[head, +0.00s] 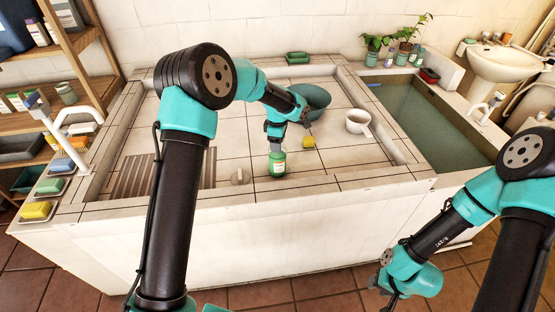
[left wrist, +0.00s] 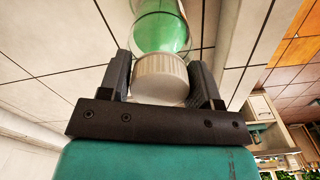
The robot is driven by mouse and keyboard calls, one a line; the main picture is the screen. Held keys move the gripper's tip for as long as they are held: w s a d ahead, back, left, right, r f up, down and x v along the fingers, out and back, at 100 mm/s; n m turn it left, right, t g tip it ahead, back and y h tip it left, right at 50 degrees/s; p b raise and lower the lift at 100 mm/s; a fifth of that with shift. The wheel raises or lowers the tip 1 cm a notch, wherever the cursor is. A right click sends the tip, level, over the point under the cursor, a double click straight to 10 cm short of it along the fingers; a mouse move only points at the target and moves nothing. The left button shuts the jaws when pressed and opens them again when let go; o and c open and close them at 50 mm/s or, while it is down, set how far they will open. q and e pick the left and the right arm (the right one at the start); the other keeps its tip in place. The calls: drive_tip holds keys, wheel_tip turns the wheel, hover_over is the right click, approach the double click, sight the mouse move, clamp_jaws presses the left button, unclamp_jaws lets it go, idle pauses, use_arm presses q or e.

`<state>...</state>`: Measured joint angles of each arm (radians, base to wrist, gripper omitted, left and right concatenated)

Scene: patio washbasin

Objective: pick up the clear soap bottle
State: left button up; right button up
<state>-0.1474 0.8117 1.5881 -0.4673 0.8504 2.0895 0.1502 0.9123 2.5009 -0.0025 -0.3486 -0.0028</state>
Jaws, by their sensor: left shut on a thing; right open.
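The clear soap bottle (head: 278,164) with green liquid and a pale label is upright at the tiled counter's front middle. I cannot tell if its base touches the tiles. My left gripper (head: 276,145) points down over it and is shut on its top. In the left wrist view the two fingers sit either side of the white ribbed cap (left wrist: 160,78), with the bottle's green body (left wrist: 162,35) beyond. My right gripper (head: 390,292) is low at the bottom right, away from the counter, open; its fingers show only in part.
A yellow sponge (head: 308,142) lies right of the bottle and a pale round knob-like item (head: 240,176) left. Behind are a teal bowl (head: 313,97) and a white handled pot (head: 358,121). A water-filled basin (head: 425,122) is at right. Soap dishes line the left edge.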

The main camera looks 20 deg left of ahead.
use_arm(q)
drive_tip(key=shift+s+f, duration=0.1)
clamp_jaws()
wheel_tip(320, 180, up, 10)
drive_tip(key=shift+r, duration=0.15)
idle(0.7)
